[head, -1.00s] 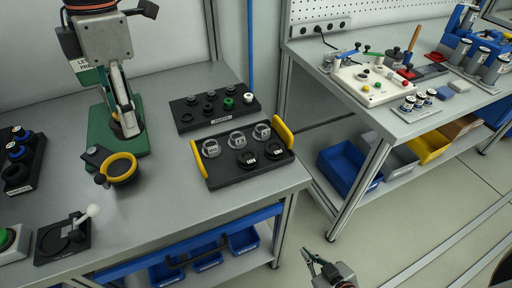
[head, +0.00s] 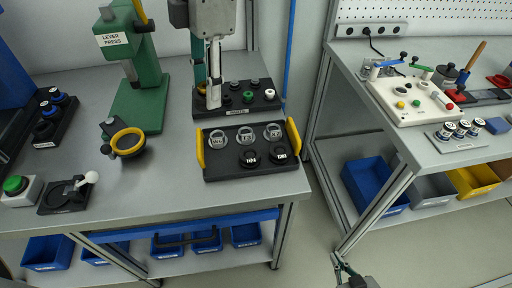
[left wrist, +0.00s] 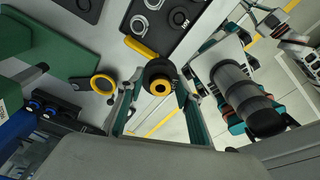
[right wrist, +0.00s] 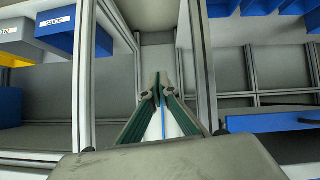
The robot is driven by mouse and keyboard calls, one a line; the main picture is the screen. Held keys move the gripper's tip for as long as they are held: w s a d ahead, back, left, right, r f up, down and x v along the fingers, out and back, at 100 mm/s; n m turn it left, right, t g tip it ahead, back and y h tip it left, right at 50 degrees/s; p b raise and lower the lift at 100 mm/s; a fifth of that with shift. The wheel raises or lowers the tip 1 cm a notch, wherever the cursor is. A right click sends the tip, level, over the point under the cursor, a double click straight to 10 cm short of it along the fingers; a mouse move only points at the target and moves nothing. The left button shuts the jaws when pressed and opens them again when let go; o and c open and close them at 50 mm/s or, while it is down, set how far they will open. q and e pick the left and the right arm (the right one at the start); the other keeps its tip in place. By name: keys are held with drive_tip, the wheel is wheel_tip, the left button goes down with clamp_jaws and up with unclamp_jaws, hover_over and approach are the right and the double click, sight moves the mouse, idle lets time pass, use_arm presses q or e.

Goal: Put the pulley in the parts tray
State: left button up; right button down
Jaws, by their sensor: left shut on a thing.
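My left gripper (head: 213,100) is shut on a black round part with a brass-coloured centre, the pulley (left wrist: 160,84), seen between its fingertips in the left wrist view. In the head view the gripper hangs in front of the left part of the black rack (head: 266,105), and the pulley cannot be made out there. The parts tray (head: 225,173), black with yellow handles, lies in front of the rack. It has several grey ring-shaped places and two black labelled parts. My right gripper (right wrist: 158,90) is shut and empty, low in the aisle.
The green lever press (head: 140,100) stands left of the rack, with a yellow-ringed cup (head: 128,143) before it. A black lever box (head: 68,195) and green button (head: 16,185) are at front left. A second bench (head: 440,155) stands right, across a gap.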

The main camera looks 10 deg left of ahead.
use_arm(q)
drive_tip(key=shift+d+f, duration=0.1)
drive_tip(key=shift+f, duration=0.25)
wheel_tip(320, 180, down, 15)
drive_tip(key=shift+f+b, duration=0.1)
drive_tip(key=shift+b, duration=0.65)
wheel_tip(320, 180, down, 4)
drive_tip(key=shift+f, duration=0.1)
use_arm(e)
drive_tip(key=shift+w+d+f, duration=0.2)
drive_tip(key=shift+f, duration=0.4)
drive_tip(key=shift+s, duration=0.1)
use_arm(q)
drive_tip(key=shift+f, duration=0.1)
drive_tip(key=o, duration=0.9)
use_arm(e)
drive_tip(key=shift+s+f, duration=0.1)
drive_tip(key=shift+s, duration=0.05)
